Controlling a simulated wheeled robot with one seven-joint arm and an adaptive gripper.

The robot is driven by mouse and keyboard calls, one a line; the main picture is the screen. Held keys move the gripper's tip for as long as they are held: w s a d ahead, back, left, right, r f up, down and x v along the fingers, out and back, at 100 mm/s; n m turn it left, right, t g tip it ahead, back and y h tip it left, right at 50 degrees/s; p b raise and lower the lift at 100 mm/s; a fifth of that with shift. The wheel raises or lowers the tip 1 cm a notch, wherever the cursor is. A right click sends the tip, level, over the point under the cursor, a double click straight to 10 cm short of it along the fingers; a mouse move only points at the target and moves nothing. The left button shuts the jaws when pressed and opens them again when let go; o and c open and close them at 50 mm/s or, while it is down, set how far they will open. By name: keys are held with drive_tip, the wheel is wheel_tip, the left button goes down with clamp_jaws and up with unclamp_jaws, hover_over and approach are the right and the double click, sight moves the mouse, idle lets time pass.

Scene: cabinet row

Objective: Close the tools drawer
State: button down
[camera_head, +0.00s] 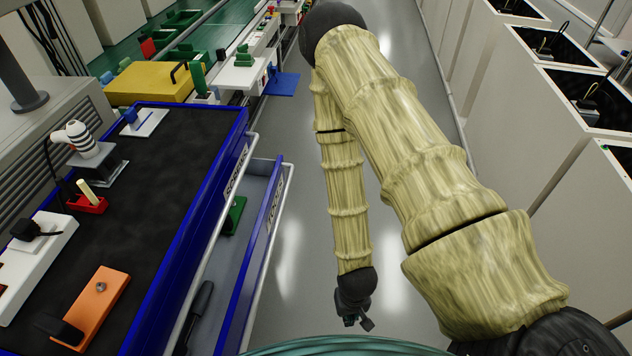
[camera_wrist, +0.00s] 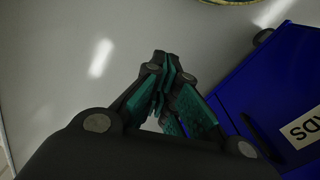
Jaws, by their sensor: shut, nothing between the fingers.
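The open drawer (camera_head: 262,243) sticks out from the right side of a blue cart with a black top (camera_head: 150,215). Its blue front carries a label (camera_head: 281,203) too small to read surely. Inside lie a green item (camera_head: 233,215) and a black item (camera_head: 201,304). My gripper (camera_head: 358,322) is to the right of the drawer front, apart from it, over the aisle floor. In the wrist view my gripper (camera_wrist: 164,62) is shut and empty. A blue panel (camera_wrist: 265,85) with a partly cut-off label (camera_wrist: 303,128) is at the right of that view.
The cart top holds an orange block (camera_head: 100,295), a red holder (camera_head: 88,204) and a white box (camera_head: 35,262). A yellow case (camera_head: 150,83) stands behind. Pale cabinets (camera_head: 520,120) line the right side. The grey aisle floor (camera_head: 300,250) is clear between.

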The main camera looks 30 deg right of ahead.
drive_tip(key=w+d+r+m+t+y+b, duration=0.1)
drive_tip(key=w+d+r+m, duration=0.25)
drive_tip(key=w+m, duration=0.45)
drive_tip(key=w+d+r+m+y, duration=0.1)
drive_tip(key=w+d+r+m, duration=0.25)
drive_tip(key=w, duration=0.75)
drive_tip(key=w+d+r+m+t+y+b, duration=0.1)
drive_tip(key=w+d+r+m+t+y, duration=0.15)
drive_tip(key=w+r+m, duration=0.35)
drive_tip(key=w+d+r+m+t+y, duration=0.1)
drive_tip(key=w+d+r+m+y, duration=0.2)
drive_tip(key=w+r, duration=0.55)
drive_tip(key=w+a+f+h+b, duration=0.1)
drive_tip(key=w+a+f, duration=0.4)
drive_tip(key=a+f, duration=0.3)
drive_tip(key=shift+a+f+m, duration=0.2)
drive_tip(key=shift+m, duration=0.25)
drive_tip(key=shift+w+a, duration=0.1)
drive_tip(key=shift+w, duration=0.05)
drive_tip(key=w+a, duration=0.2)
drive_tip(key=a, duration=0.1)
drive_tip(key=w+a, duration=0.2)
drive_tip(key=a, duration=0.1)
drive_tip(key=w+a, duration=0.2)
drive_tip(key=a, duration=0.1)
drive_tip(key=shift+w+a, duration=0.15)
drive_tip(key=shift+a, duration=0.05)
